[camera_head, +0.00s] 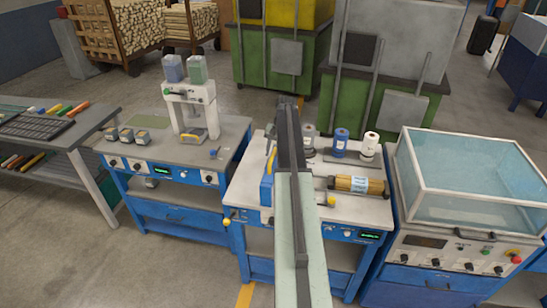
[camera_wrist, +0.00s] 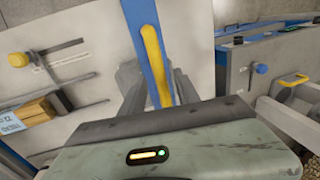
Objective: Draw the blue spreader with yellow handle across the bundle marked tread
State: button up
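The blue spreader (camera_head: 266,190) stands at the left side of the right-hand bench top, partly behind my arm. In the wrist view the spreader's blue strip (camera_wrist: 133,14) and yellow handle (camera_wrist: 152,45) run between my gripper's two dark fingers (camera_wrist: 159,85). The fingers lie close along both sides, but firm contact is not clear. In the head view my gripper (camera_head: 270,148) is just above the spreader, partly hidden. The bundle (camera_head: 375,187), wrapped with a pale label, lies on the bench to the right.
Blue (camera_head: 340,146) and white (camera_head: 369,147) rolls stand at the bench's back. A yellow knob (camera_head: 331,201) is near the bundle. A clear-lidded machine (camera_head: 480,215) is close on the right. Another bench with a white press (camera_head: 190,95) stands left, across a gap.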

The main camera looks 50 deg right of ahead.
jog(key=shift+r, duration=0.1)
grip_shut()
dwell(1.2)
